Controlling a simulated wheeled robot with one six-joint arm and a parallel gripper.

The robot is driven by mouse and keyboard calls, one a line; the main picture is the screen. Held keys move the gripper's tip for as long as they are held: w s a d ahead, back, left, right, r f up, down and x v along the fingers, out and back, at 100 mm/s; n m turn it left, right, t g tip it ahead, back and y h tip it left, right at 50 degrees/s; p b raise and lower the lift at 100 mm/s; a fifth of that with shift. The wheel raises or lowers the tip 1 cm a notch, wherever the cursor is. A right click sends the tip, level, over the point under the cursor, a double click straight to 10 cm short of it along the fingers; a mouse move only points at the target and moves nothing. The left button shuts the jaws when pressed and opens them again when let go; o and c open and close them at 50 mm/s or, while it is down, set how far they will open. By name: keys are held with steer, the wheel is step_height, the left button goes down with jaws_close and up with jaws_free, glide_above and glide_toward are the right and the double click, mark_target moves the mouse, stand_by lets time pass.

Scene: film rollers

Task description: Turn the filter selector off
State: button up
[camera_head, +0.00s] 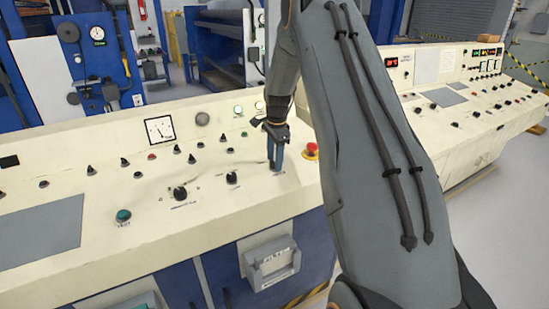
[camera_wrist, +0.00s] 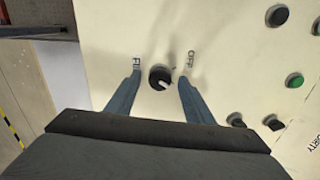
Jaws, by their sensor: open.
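The filter selector is a small round black knob (camera_wrist: 159,75) on the cream panel, in the middle of the wrist view. A pale mark shows on its near lower side; which label it points to I cannot tell. A label reading "FIL" (camera_wrist: 137,63), partly covered, lies to its left and an "OFF" label (camera_wrist: 189,59) to its right. My gripper (camera_wrist: 158,82) is open, with one blue-grey finger on each side of the knob and a gap on both sides. In the head view my gripper (camera_head: 275,164) points down at the panel and hides the knob.
A red emergency button (camera_head: 311,151) stands just right of my gripper. Black knobs (camera_head: 180,193) (camera_head: 232,178) and a teal button (camera_head: 123,215) lie to the left. The wrist view shows a green button (camera_wrist: 294,80) and black switches (camera_wrist: 273,122) on the right.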

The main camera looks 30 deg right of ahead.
steer(key=shift+c, duration=0.2)
steer(key=c, duration=1)
steer(key=shift+n, duration=0.3)
steer(key=n+b, duration=0.2)
steer(key=n, duration=0.3)
steer(key=n+b, duration=0.1)
steer(key=n, duration=0.5)
steer(key=shift+n, duration=0.3)
steer(key=o, duration=1)
